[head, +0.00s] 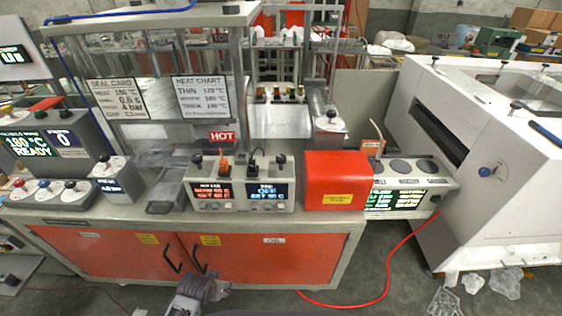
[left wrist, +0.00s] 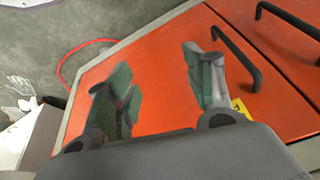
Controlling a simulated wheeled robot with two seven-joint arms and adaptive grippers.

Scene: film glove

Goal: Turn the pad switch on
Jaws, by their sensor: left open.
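A white twin control box (head: 239,206) stands on the bench with two displays. Its right display (head: 267,191) is blue and appears to read "PAD" and "OFF"; the small text is hard to read. Its left display (head: 211,191) glows orange-red. Small black and orange switch levers (head: 224,163) stand on top of the box; which one is the pad switch is unclear. My left gripper (head: 203,287) is low in front of the bench, below the box and apart from it. In the left wrist view, its two green-padded fingers (left wrist: 165,88) are spread and empty before the orange doors. My right gripper is not in view.
A red box (head: 335,177) stands right of the control box, beside another display unit (head: 408,192). Orange cabinet doors (head: 110,252) with black handles front the bench. A large white machine (head: 440,130) stands at right. A red cable (head: 386,280) crosses the floor.

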